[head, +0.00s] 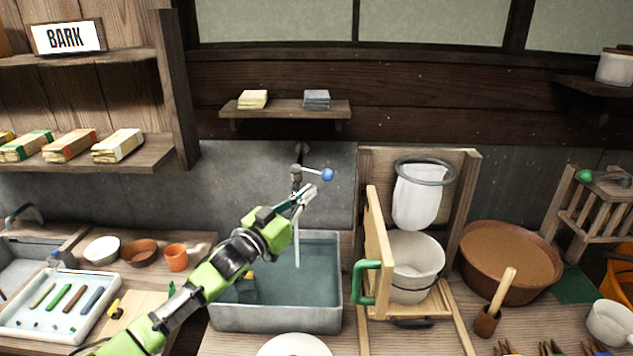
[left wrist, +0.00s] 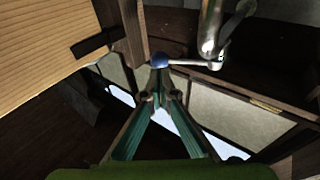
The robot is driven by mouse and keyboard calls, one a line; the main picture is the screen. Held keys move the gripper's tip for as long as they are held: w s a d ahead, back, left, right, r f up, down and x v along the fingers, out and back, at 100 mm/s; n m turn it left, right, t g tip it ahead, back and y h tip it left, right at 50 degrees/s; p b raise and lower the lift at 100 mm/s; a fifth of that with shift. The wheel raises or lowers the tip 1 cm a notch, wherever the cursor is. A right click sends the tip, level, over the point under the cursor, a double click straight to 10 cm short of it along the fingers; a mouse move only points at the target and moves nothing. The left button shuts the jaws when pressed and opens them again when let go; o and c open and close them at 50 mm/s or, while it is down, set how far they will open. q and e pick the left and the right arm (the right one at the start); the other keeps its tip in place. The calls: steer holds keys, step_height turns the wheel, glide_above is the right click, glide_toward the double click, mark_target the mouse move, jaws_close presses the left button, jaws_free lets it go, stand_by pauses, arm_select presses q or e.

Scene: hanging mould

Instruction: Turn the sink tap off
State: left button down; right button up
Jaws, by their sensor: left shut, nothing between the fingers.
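The metal sink tap (head: 296,176) is on the grey back wall above the sink (head: 335,290). Its lever points right and ends in a blue knob (head: 327,174). A pale stream of water (head: 297,238) runs down from the tap into the sink. My left gripper (head: 309,191) is shut and empty, just below the lever and in front of the tap, hiding part of the spout. In the left wrist view the blue knob (left wrist: 159,61) lies just beyond the fingertips (left wrist: 158,90), with the tap body (left wrist: 209,42) to its right. I cannot tell whether the fingers touch the knob. My right gripper is not seen.
A wooden press frame (head: 378,245) with a green handle (head: 365,280) stands right of the sink. A small shelf (head: 285,108) is above the tap. Bowls (head: 102,250) and a white tray (head: 60,305) are on the left. The wall around the lever is clear.

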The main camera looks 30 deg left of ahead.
mark_target(324, 179)
arm_select(q)
steer(key=shift+p+x, duration=0.7)
steer(key=shift+x, duration=1.3)
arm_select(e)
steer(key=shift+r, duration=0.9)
